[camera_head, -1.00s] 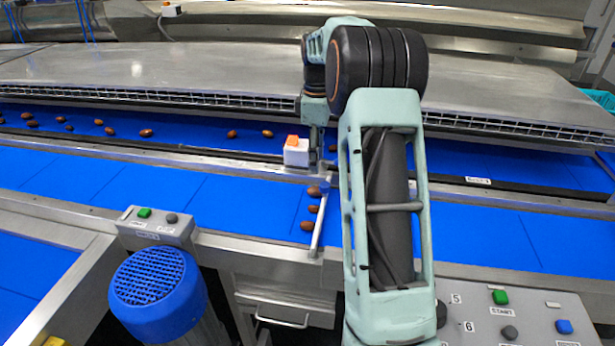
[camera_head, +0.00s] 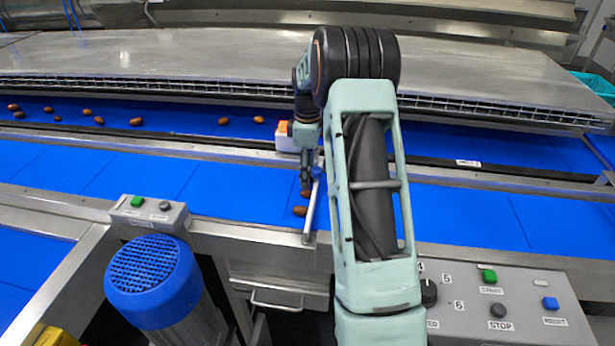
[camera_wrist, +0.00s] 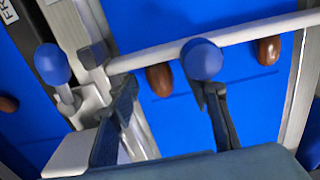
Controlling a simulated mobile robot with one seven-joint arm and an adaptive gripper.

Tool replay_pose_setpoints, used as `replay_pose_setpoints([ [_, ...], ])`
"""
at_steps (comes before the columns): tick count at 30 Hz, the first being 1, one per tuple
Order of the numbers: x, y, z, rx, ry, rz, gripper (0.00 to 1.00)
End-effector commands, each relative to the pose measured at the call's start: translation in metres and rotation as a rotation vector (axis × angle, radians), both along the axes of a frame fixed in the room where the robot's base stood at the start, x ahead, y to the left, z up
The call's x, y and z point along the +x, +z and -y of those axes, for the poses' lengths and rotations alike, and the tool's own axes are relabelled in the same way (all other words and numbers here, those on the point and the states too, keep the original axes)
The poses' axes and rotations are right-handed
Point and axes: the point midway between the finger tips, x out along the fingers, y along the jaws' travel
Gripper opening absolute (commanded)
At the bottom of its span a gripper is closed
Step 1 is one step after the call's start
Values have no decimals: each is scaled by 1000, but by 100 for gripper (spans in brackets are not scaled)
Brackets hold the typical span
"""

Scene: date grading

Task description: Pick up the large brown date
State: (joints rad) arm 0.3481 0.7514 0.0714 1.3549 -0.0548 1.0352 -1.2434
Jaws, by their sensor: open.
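Brown dates lie on the blue near belt beside a slanting metal bar (camera_head: 311,212). In the head view one date (camera_head: 305,194) is at my fingertips and another (camera_head: 300,211) is nearer me. My gripper (camera_head: 307,184) is low over the belt next to the bar. In the wrist view my open gripper (camera_wrist: 168,95) has a reddish-brown date (camera_wrist: 160,79) showing between its fingers, not gripped. A second date (camera_wrist: 268,50) lies to the right, outside the fingers. A blue knob (camera_wrist: 202,60) and the right finger hide part of the bar. I cannot tell which date is largest.
Several dates (camera_head: 137,122) lie on the far belt. A white box with an orange top (camera_head: 287,135) stands by the divider near my wrist. A blue motor (camera_head: 154,280) and button panels (camera_head: 500,310) are in front. The near belt to the left is clear.

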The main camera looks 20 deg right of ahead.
Motion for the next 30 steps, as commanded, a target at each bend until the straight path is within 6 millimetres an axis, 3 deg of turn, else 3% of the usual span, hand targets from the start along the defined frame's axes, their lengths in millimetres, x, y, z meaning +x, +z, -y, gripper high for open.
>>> replay_pose_setpoints([
  [2, 0, 0, 0, 0, 0, 0, 44],
  [10, 0, 0, 0, 0, 0, 0, 15],
  [21, 0, 5, 0, -1, 0, 1, 15],
  [30, 1, 59, 0, -2, 1, 3, 15],
])
